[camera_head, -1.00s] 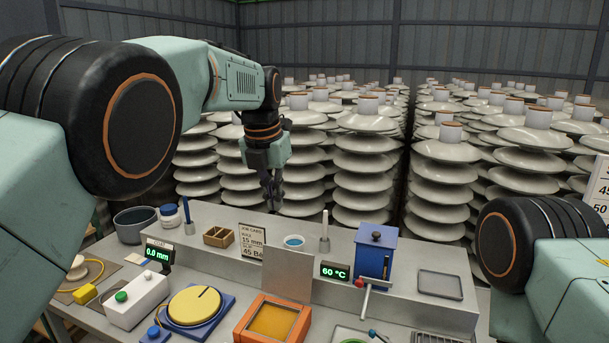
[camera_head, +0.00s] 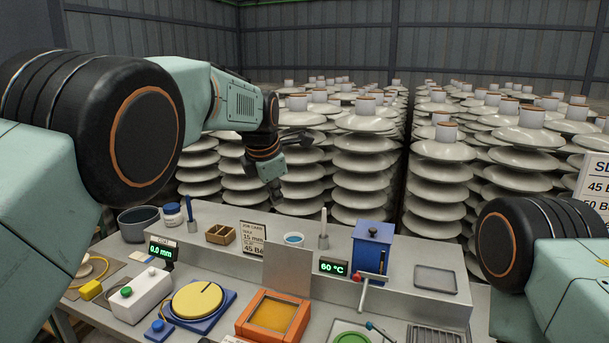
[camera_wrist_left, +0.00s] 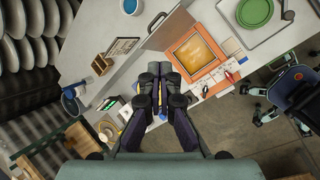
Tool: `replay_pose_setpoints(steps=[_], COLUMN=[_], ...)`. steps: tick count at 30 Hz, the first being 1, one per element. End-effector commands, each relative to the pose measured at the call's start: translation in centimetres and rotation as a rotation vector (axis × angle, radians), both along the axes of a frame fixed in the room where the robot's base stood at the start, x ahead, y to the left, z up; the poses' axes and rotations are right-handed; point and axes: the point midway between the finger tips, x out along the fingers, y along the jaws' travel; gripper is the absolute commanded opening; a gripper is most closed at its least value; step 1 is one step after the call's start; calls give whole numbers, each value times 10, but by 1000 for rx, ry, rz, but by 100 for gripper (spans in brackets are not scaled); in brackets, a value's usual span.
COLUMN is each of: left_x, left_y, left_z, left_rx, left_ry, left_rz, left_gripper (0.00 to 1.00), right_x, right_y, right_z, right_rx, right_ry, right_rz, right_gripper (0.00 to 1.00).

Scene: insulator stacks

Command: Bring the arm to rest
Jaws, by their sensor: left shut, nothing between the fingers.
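My left arm comes in from the left in the head view and reaches out over the far side of the bench. My left gripper (camera_head: 275,191) is small and dark there, above the back of the bench and in front of the insulator stacks. In the left wrist view the left gripper (camera_wrist_left: 155,78) shows its dark fingers close together, with nothing between them. It appears clear of the bench. My right gripper is out of view; only a part of my right arm shows at the right edge.
The bench holds an orange-framed device (camera_head: 271,315), a round yellow dial (camera_head: 197,300), a blue box (camera_head: 372,245), a small wooden tray (camera_head: 220,235) and a grey bowl (camera_head: 138,222). White insulator stacks (camera_head: 362,165) stand close behind. There is free air above the bench.

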Motion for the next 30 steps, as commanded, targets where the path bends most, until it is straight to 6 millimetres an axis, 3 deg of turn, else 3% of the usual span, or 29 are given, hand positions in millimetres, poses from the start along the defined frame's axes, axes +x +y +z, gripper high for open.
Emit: replay_pose_setpoints(steps=[8,14,17,23,30], left_x=[0,-28,-54,-128,-244], left_y=[36,70,88,119,145], left_z=[-86,-175,-225,-320,-411], left_rx=[298,526,634,805,898], left_ry=[-124,-152,-147,-114,-51], left_rz=[-454,-784,-955,-1287,-1635], left_gripper=[0,0,0,0,0], right_x=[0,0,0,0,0], right_y=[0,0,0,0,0], right_z=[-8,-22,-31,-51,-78], right_rx=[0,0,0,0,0], right_ry=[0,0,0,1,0], right_rz=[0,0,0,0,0], right_gripper=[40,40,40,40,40])
